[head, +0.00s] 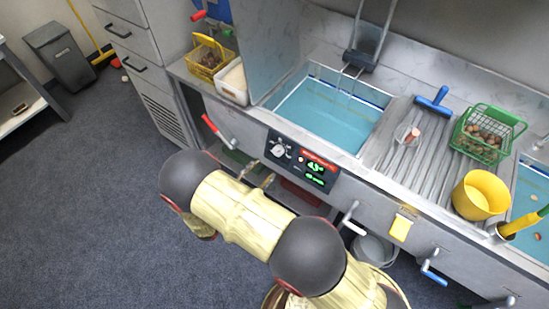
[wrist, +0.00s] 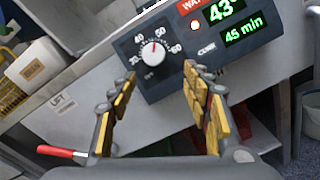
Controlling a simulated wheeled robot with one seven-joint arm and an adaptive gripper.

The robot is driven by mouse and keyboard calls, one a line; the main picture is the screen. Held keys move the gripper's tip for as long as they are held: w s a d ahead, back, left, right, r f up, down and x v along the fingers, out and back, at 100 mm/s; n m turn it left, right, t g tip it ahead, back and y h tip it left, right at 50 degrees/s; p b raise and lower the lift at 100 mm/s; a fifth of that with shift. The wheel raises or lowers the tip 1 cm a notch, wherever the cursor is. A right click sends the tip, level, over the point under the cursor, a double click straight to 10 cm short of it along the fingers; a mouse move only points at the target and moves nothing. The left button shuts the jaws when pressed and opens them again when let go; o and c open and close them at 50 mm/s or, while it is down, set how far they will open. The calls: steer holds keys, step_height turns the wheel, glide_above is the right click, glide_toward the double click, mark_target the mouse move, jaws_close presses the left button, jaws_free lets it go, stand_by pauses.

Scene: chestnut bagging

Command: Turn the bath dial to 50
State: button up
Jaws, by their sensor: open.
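The bath dial (wrist: 153,53) is a round white knob on a dark control panel (wrist: 183,80). Its red mark points upward, between the printed 40 and 50. The green readout (wrist: 222,10) beside it shows 43, with 45 min below. In the head view the dial (head: 278,150) sits at the left of the panel on the sink unit's front. My gripper (wrist: 158,78) is open and empty, with yellow-padded fingers spread either side of the dial's line. The fingertips look short of the dial, apart from it. In the head view my gripper (head: 259,176) is just below and left of the panel.
A water bath (head: 325,112) lies above the panel. A red-handled lever (wrist: 60,152) sticks out left of the panel, and a white-handled lever (head: 350,216) lies to its right. A yellow basket (head: 207,56) and white tub stand on the left ledge.

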mark_target(276, 153)
steer(key=shift+w+d+r+n+t+b, duration=0.1)
steer(key=shift+w+d+r+n+b, duration=0.15)
steer(key=shift+w+d+n, duration=0.7)
steer(key=shift+w+d+r+n+t+b, duration=0.15)
steer(key=shift+w+d+n+b, duration=0.25)
steer(key=shift+w+d+n, duration=0.55)
steer(key=shift+w+d+r+n+t+b, duration=0.1)
steer(key=shift+w+d+r+n+b, duration=0.15)
steer(key=shift+w+d+n, duration=0.65)
steer(key=shift+w+a, duration=0.3)
steer(key=shift+a, duration=0.1)
steer(key=shift+c, duration=0.7)
steer(key=c, duration=1)
